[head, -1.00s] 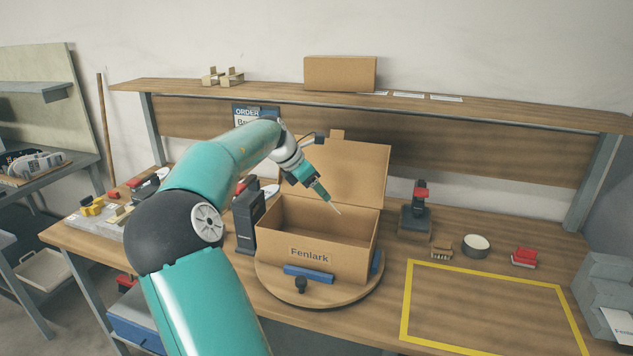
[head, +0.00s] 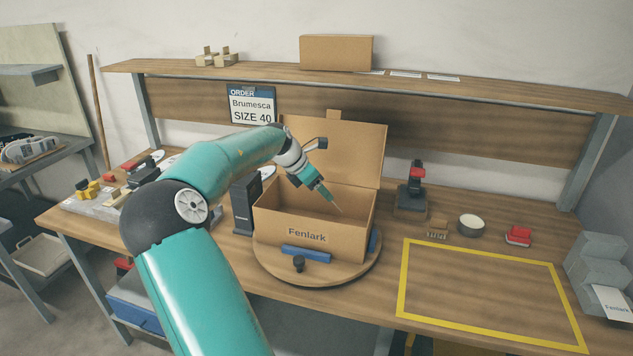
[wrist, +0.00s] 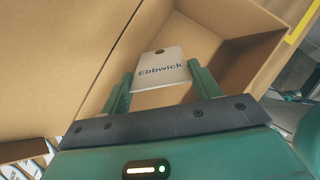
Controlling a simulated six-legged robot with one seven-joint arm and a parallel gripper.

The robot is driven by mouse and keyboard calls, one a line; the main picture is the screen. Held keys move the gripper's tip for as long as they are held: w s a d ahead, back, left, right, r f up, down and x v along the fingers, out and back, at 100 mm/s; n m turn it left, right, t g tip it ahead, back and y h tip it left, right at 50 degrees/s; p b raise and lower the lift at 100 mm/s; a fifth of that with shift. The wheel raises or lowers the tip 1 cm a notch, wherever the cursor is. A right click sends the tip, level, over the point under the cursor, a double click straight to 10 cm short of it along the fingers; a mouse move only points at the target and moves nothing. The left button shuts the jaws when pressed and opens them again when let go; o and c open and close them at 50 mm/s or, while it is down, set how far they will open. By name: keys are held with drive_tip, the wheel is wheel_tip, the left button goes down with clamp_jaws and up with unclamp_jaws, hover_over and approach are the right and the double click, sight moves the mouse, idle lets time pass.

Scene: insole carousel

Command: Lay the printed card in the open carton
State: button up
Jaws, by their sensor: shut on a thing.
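The open carton (head: 283,233), brown and marked Fenlark, stands on a round wooden turntable (head: 364,275) with its lid (head: 350,150) raised at the back. My gripper (head: 327,195) points down over the carton's opening. In the wrist view my gripper (wrist: 160,84) is shut on a pale printed card (wrist: 163,68) that reads Ebbwick and has a dark hole near its far edge.
An order sign (head: 251,105) reads Brumesca, size 40. A dark upright holder (head: 243,205) stands close left of the carton. A black and red device (head: 412,198), a round tin (head: 471,225) and a red block (head: 518,236) stand right. The yellow-outlined area (head: 484,340) is empty.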

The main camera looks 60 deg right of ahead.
drive_tip(key=shift+s+d+f, duration=0.2)
drive_tip(key=shift+d+f, duration=0.1)
drive_tip(key=shift+f, duration=0.85)
drive_tip(key=shift+s+d+f, duration=0.25)
drive_tip(key=shift+f, duration=0.95)
drive_tip(key=shift+s+d+f, duration=0.2)
drive_tip(key=shift+d+f, duration=0.1)
drive_tip(key=shift+f, duration=0.85)
drive_tip(key=o, duration=1)
drive_tip(key=v, duration=1.3)
drive_tip(key=shift+a+r, duration=0.2)
drive_tip(key=shift+r, duration=0.15)
